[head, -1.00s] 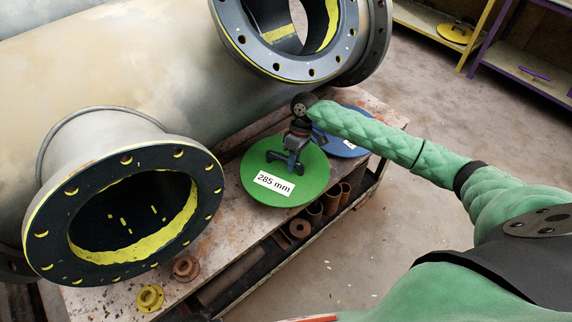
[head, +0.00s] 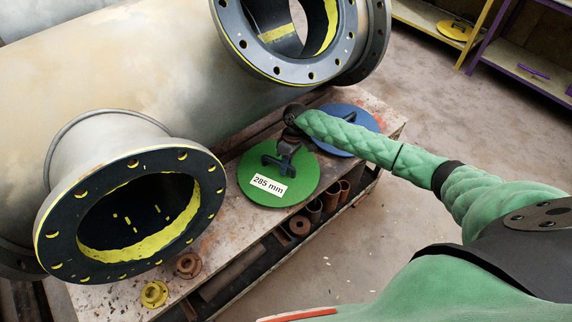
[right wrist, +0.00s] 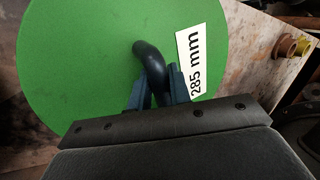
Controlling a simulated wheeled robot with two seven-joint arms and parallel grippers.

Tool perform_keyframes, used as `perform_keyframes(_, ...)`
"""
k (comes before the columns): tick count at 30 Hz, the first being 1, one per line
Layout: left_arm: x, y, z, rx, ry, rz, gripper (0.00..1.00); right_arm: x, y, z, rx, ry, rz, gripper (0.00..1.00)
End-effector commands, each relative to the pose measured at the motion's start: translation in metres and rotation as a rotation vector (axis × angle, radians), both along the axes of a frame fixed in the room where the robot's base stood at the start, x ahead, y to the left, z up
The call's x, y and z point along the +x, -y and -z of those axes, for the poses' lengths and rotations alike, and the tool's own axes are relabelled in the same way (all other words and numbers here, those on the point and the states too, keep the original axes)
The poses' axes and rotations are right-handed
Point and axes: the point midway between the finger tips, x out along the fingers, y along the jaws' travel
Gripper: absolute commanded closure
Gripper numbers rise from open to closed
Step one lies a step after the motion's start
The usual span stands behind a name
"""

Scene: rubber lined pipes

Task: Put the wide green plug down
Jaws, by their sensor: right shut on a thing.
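The wide green plug (head: 255,160) is a round green disc with a dark handle and a white label reading 285 mm. In the head view it lies about flat over the front part of the bench top, reaching the front edge. I cannot tell whether its underside touches the bench. My right gripper (head: 285,157) is above it, shut on the plug's handle. In the right wrist view the fingers (right wrist: 158,88) close around the dark curved handle (right wrist: 147,55), with the green disc (right wrist: 80,70) filling much of the picture. My left gripper is not in view.
A blue plug (head: 352,120) lies close behind the green one on the bench (head: 225,222). A big pipe (head: 100,70) with open flanges stands behind and left. Small yellow (head: 154,294) and brown (head: 189,265) flanged rings sit at the front left. Brown pipe pieces are below.

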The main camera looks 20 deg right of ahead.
Motion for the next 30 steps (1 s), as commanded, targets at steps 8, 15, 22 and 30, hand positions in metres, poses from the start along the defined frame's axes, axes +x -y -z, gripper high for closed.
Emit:
perform_keyframes(8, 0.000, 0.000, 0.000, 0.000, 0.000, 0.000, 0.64, 0.000, 0.000, 0.002, 0.000, 0.000, 0.000, 0.75)
perform_keyframes(15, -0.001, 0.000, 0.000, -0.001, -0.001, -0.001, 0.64, 0.000, 0.000, 0.001, 0.000, 0.000, 0.000, 0.59)
perform_keyframes(22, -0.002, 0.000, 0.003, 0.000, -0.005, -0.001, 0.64, 0.001, 0.001, -0.003, 0.001, 0.001, 0.000, 0.59)
perform_keyframes(30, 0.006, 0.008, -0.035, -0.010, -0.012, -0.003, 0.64, 0.013, 0.012, -0.036, 0.000, 0.002, 0.001, 0.59)
